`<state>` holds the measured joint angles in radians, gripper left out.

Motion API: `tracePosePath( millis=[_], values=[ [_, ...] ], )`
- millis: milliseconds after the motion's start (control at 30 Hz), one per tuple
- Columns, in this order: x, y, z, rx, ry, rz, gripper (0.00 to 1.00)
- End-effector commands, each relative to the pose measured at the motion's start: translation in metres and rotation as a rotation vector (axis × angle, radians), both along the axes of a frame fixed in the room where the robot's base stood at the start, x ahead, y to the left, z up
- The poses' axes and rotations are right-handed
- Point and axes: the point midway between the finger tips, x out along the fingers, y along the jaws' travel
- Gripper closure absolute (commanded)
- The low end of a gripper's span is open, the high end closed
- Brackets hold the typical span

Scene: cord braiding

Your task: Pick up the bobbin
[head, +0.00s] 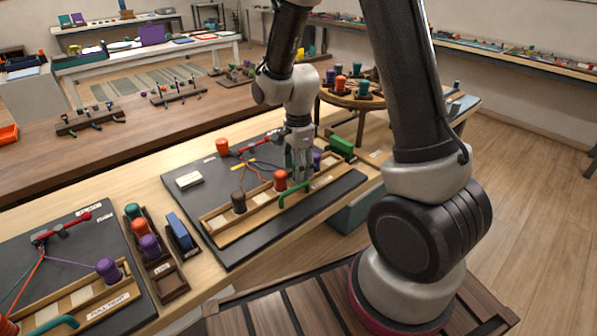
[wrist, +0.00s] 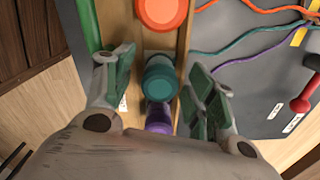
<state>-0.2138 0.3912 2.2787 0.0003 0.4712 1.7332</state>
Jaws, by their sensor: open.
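My gripper (head: 299,168) is open and points down over the wooden rail tray (head: 225,240) on the dark board. In the wrist view its fingers (wrist: 162,88) stand on either side of a teal bobbin (wrist: 160,75), with gaps at both sides. An orange bobbin (wrist: 163,12) sits in the tray beyond it, and a purple bobbin (wrist: 159,114) sits close on the near side, partly hidden by my gripper. In the head view the orange bobbin (head: 280,179), a dark brown bobbin (head: 239,202) and the purple bobbin (head: 316,160) show; the teal one is mostly hidden behind the fingers.
Another orange bobbin (head: 222,146) stands at the board's back edge, near a red-handled tool (head: 257,143) and coloured cords. A green block (head: 341,145) is right of my gripper. A bobbin rack (head: 172,283) and a second board (head: 75,238) lie to the left.

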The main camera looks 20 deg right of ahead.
Motion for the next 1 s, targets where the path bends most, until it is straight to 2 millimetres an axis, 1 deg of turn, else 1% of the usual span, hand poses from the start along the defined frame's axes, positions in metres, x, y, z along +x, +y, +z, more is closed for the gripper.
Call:
tracePosePath(
  millis=[67, 100, 367, 600, 700, 767, 1000],
  values=[
    [0.0, 0.0, 0.0, 0.0, 0.0, 0.0, 0.44],
    [0.0, 0.0, 0.0, 0.0, 0.0, 0.0, 0.46],
    [0.0, 0.0, 0.001, 0.0, 0.0, 0.001, 0.93],
    [0.0, 0.0, 0.001, 0.0, 0.0, 0.001, 0.94],
    [0.001, 0.0, 0.007, 0.0, -0.001, 0.001, 0.94],
    [0.001, 0.0, 0.015, 0.001, -0.004, 0.001, 0.94],
    [0.001, 0.0, 0.066, 0.001, -0.005, 0.001, 0.94]
  ],
)
